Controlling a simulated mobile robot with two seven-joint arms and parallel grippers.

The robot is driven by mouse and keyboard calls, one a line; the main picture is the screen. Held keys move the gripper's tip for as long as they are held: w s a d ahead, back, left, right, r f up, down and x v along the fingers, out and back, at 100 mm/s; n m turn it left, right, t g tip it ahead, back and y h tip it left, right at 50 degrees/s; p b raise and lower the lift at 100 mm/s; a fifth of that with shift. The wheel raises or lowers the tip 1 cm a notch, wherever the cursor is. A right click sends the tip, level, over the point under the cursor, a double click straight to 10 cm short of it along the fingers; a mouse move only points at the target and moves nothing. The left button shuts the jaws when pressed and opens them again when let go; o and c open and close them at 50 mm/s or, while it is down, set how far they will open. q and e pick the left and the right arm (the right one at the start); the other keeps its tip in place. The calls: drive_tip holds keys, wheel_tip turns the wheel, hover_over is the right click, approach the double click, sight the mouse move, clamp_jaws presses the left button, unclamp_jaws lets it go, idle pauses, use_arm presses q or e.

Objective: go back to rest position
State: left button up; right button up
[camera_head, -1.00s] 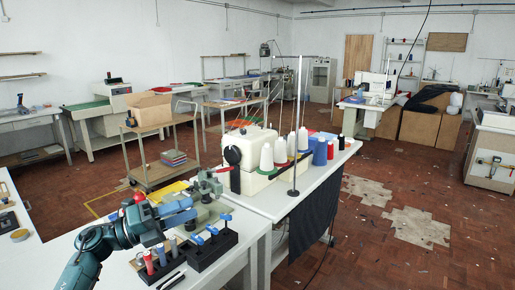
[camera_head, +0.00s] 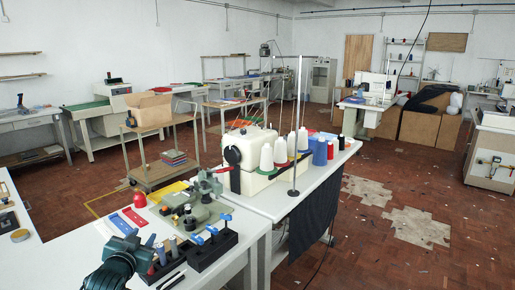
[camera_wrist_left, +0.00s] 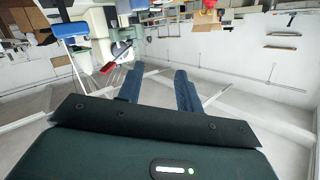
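My left gripper (camera_head: 141,239) is low at the left of the head view, above the near edge of the white table (camera_head: 75,250). In the left wrist view its two blue fingers (camera_wrist_left: 160,78) are apart with nothing between them. A green-grey buttonhole machine (camera_head: 195,207) stands on the table, beyond and to the right of the gripper. Blue and red strips (camera_head: 134,217) lie beside it, near a red dome-shaped thing (camera_head: 140,198). My right gripper is in neither view.
A black block (camera_head: 213,250) with blue-handled tools stands close to the right of the gripper. A table with a cream sewing machine (camera_head: 250,165) and thread cones (camera_head: 266,157) adjoins at the right. Open floor (camera_head: 385,250) lies at the right front.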

use_arm(q)
drive_tip(key=shift+g+h, duration=0.6)
drive_tip(key=s+d+f, duration=0.1)
drive_tip(key=s+f, duration=0.1)
drive_tip(key=s+d+f, duration=0.2)
drive_tip(key=f, duration=0.1)
drive_tip(key=s+d+f, duration=0.1)
drive_tip(key=s+f, duration=0.1)
drive_tip(key=shift+s+d+f, duration=0.25)
drive_tip(key=shift+s, duration=0.1)
drive_tip(key=s+d+f+g+h, duration=0.1)
drive_tip(key=s+d+f, duration=0.2)
drive_tip(key=s, duration=0.6)
drive_tip(key=s+d+f+g+h, duration=0.1)
drive_tip(key=s+d+f, duration=0.2)
drive_tip(key=s, duration=0.6)
drive_tip(key=s+d+f+g, duration=0.2)
drive_tip(key=s+d+f, duration=0.2)
drive_tip(key=s, duration=0.6)
drive_tip(key=shift+d+h, duration=0.4)
drive_tip(key=shift+d, duration=0.7)
drive_tip(key=shift+f, duration=0.1)
